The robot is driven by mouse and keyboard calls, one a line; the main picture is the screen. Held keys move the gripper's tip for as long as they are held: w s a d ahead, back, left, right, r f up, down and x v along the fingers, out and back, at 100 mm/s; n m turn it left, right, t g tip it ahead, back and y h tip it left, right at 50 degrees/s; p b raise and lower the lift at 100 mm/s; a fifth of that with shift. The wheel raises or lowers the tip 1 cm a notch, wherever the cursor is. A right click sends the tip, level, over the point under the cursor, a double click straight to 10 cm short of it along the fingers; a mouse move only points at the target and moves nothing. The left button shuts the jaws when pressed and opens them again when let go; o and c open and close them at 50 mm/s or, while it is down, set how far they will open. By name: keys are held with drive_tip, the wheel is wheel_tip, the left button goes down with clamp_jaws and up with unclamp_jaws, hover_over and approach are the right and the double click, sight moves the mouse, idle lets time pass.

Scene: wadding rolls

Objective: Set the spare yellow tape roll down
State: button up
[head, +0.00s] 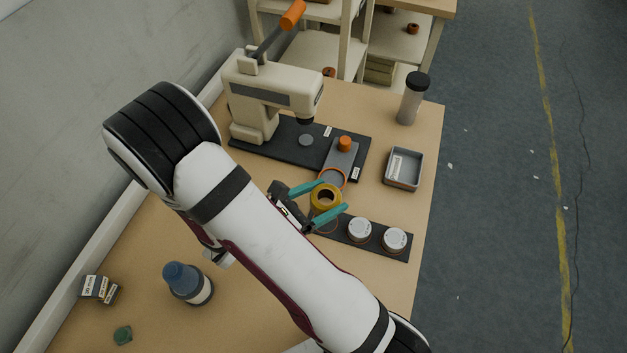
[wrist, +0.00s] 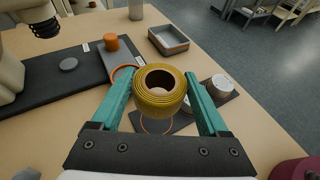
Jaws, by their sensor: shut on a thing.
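A yellow tape roll (head: 317,203) with a hollow core is held upright between my teal fingers; it also shows in the wrist view (wrist: 160,106). My gripper (head: 335,193) is shut on it, one finger on each side. The roll is over the left end of a dark strip (head: 379,245), where an orange ring outline shows partly beneath it in the wrist view (wrist: 147,126). The roll's underside is hidden, so I cannot tell whether it touches the strip. Two white-topped rolls (head: 359,229) (head: 395,240) sit on the strip to the right.
A beige press (head: 273,88) with an orange-handled lever stands behind on a black base. A grey slide plate (head: 341,156) with an orange knob, a grey tray (head: 403,169) and a lidded cylinder (head: 411,99) are nearby. A blue-capped bottle (head: 187,282) stands front left.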

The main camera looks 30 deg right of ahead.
sight(315, 206)
wheel_tip(315, 206, down, 8)
drive_tip(key=shift+s+d+r, duration=0.1)
drive_tip(key=shift+s, duration=0.05)
drive_tip(key=o, duration=1.2)
drive_tip(key=v, duration=0.5)
drive_tip(key=shift+r, duration=0.2)
wheel_tip(315, 206, up, 6)
drive_tip(key=shift+r, duration=0.2)
drive_tip(key=s+d+r+m+g+y, duration=0.35)
drive_tip(key=s+r+m+g, duration=0.35)
drive_tip(key=m, duration=0.5)
drive_tip(key=s+a+r+m+t+y, duration=0.1)
drive_tip(key=s+a+m+y, duration=0.1)
drive_tip(key=a+m+y, duration=0.1)
drive_tip(key=s+a+r+m+t+y, duration=0.1)
drive_tip(key=s+a+r+m+y, duration=0.1)
drive_tip(key=a+m+y, duration=0.2)
drive_tip(key=s+a+r+m+t+y, duration=0.1)
drive_tip(key=s+a+r+m+y, duration=0.1)
drive_tip(key=m, duration=0.5)
drive_tip(key=shift+s+a+r+t+y, duration=0.15)
drive_tip(key=shift+s+a+y, duration=0.2)
drive_tip(key=shift+y, duration=0.3)
drive_tip(key=shift+s+a+r+t+y, duration=0.15)
drive_tip(key=shift+s+a+y, duration=0.1)
drive_tip(key=shift+a+y, duration=0.3)
